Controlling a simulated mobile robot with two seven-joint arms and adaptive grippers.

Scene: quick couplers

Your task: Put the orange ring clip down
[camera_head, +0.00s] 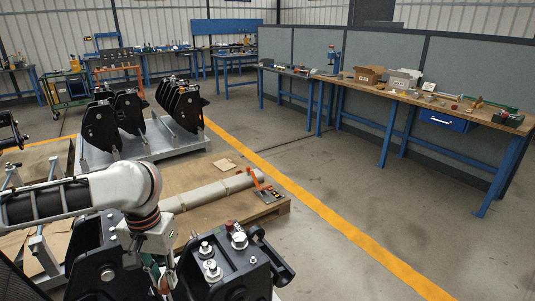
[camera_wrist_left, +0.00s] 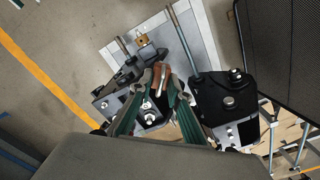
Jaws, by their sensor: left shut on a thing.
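My left gripper (camera_head: 163,270) hangs over the black coupler (camera_head: 232,268) at the bottom of the head view, its fingers partly hidden by my wrist and the coupler. In the left wrist view the green-edged fingers (camera_wrist_left: 159,88) come together on a small orange-brown piece, the ring clip (camera_wrist_left: 160,74). The clip is seen nearly edge-on, between the coupler's two black halves. I cannot tell whether it touches anything below.
Silver pins stand on the coupler. A wooden pallet (camera_head: 276,209) behind carries a grey bar (camera_head: 213,193) and an orange tool (camera_head: 262,188). More black couplers (camera_head: 182,104) stand beyond. A long workbench (camera_head: 455,107) runs along the right; the floor between is clear.

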